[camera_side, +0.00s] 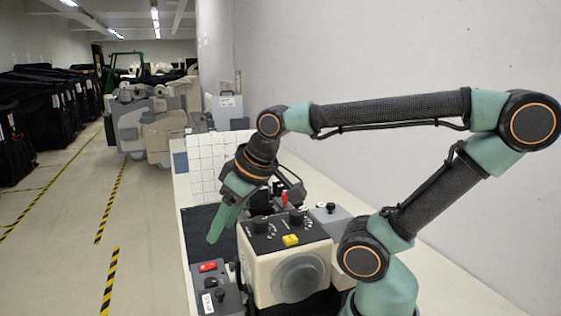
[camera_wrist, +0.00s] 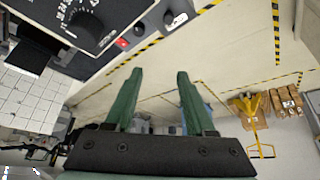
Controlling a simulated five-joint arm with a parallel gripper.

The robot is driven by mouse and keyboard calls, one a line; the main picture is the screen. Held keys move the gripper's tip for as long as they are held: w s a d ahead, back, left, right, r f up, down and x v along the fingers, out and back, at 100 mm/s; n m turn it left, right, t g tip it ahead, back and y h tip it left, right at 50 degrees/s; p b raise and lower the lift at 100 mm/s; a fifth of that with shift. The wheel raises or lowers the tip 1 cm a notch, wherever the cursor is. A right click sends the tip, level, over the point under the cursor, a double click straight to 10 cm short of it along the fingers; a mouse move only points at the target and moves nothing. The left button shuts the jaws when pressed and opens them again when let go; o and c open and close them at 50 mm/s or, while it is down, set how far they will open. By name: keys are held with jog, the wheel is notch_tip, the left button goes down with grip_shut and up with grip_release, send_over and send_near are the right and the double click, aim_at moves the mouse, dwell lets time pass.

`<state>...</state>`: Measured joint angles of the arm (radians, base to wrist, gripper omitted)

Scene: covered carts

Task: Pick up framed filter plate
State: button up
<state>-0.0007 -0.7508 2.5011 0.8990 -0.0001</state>
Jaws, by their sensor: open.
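My gripper (camera_side: 218,232) points down over the left edge of the bench. In the wrist view its two green fingers (camera_wrist: 160,74) are apart, with nothing between them but the floor beyond. I cannot single out a framed filter plate for certain. A white panel marked in squares (camera_side: 206,160) stands upright on the bench behind my gripper, and my wrist hides part of its right side. The panel also shows at the left of the wrist view (camera_wrist: 28,98), clear of the fingers.
A cream box with dark knobs (camera_side: 287,262) stands right of my gripper. A grey control box with a red switch (camera_side: 212,286) is in front. A black mat (camera_side: 200,222) lies on the bench. Striped tape (camera_side: 110,200) marks the open floor at left, beside dark covered carts (camera_side: 40,105).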

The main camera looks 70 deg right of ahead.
notch_tip(320, 180, up, 4)
jog(key=m+g, duration=0.5)
jog(key=m, duration=2.1)
send_over(258, 205)
jog(key=shift+w+d+r, duration=0.15)
jog(key=shift+w, duration=0.1)
jog(key=shift+d+m+g, duration=0.3)
jog(key=shift+d+m, duration=0.05)
jog(key=shift+m, duration=0.05)
jog(key=shift+d+f, duration=0.1)
jog(key=shift+f, duration=0.25)
jog(key=f, duration=1.1)
jog(key=shift+s+a+f, duration=0.15)
jog(key=shift+a+f, duration=0.05)
jog(key=shift+f, duration=0.05)
grip_shut()
